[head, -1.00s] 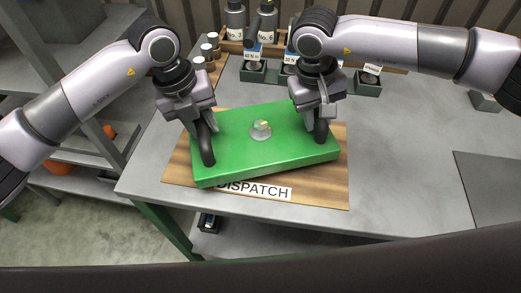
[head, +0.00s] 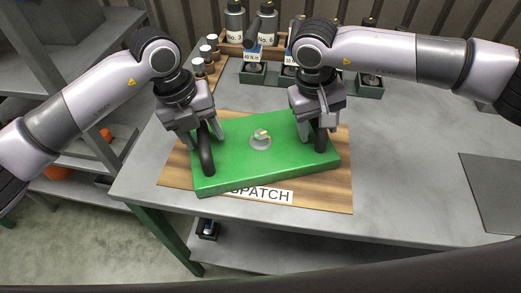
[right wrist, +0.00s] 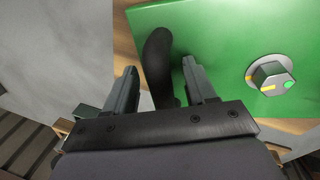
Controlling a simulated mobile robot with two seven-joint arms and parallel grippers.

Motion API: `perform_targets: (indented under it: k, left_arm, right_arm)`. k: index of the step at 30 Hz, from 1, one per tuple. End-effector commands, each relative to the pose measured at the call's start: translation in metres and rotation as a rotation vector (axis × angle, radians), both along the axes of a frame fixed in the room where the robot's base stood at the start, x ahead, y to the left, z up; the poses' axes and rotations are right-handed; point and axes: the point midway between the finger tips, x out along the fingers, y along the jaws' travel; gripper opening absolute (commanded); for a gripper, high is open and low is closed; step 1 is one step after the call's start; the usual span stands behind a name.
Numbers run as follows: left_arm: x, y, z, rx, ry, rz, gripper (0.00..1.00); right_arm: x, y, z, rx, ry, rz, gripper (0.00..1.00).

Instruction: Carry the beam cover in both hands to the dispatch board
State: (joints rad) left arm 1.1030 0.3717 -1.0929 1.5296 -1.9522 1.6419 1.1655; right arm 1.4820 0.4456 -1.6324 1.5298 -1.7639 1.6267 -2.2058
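The beam cover (head: 240,170) is a green slab with two black handles and a knob (head: 261,139) in its middle. It lies on the wooden dispatch board (head: 335,195), slightly turned, and hides the start of the DISPATCH label (head: 270,196). My left gripper (head: 202,138) is open at the left handle (head: 206,155), its fingers spread apart. My right gripper (head: 313,130) is open around the right handle (head: 321,138). In the right wrist view, the right handle (right wrist: 158,65) stands between the parted fingers with gaps on both sides.
Bottles (head: 235,22) and small green boxes (head: 370,85) stand at the back of the grey table (head: 410,150). A dark grey mat (head: 490,185) lies at the right. Shelving (head: 60,70) stands at the left. The table right of the board is clear.

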Motion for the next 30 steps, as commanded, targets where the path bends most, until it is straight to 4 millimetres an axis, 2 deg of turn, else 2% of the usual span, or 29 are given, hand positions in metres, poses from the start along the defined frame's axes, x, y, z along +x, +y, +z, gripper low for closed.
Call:
perform_targets:
  k: [5, 8, 15, 21, 26, 30]
  left_arm:
    - [0.0, 0.002, 0.01, -0.001, -0.003, 0.001, 0.55]
    - [0.0, 0.005, 0.026, -0.001, -0.005, 0.0, 0.55]
    - [-0.002, 0.015, 0.077, -0.001, -0.005, 0.001, 0.55]
    - [-0.003, 0.021, 0.107, -0.001, -0.002, 0.0, 0.55]
    - [-0.004, 0.023, 0.117, 0.0, -0.001, 0.001, 0.55]
    - [-0.004, 0.023, 0.118, 0.0, 0.0, 0.001, 0.55]
  right_arm:
    - [0.0, 0.0, 0.0, 0.001, 0.0, 0.0, 0.55]
    - [0.0, 0.0, 0.0, 0.001, 0.0, 0.001, 0.55]
    - [0.0, 0.0, 0.0, 0.001, -0.001, 0.001, 0.55]
    - [0.0, 0.001, 0.0, 0.001, -0.001, 0.001, 0.55]
    - [0.0, 0.001, 0.002, 0.001, -0.001, 0.001, 0.55]
    - [0.0, 0.004, 0.016, 0.001, -0.002, 0.001, 0.55]
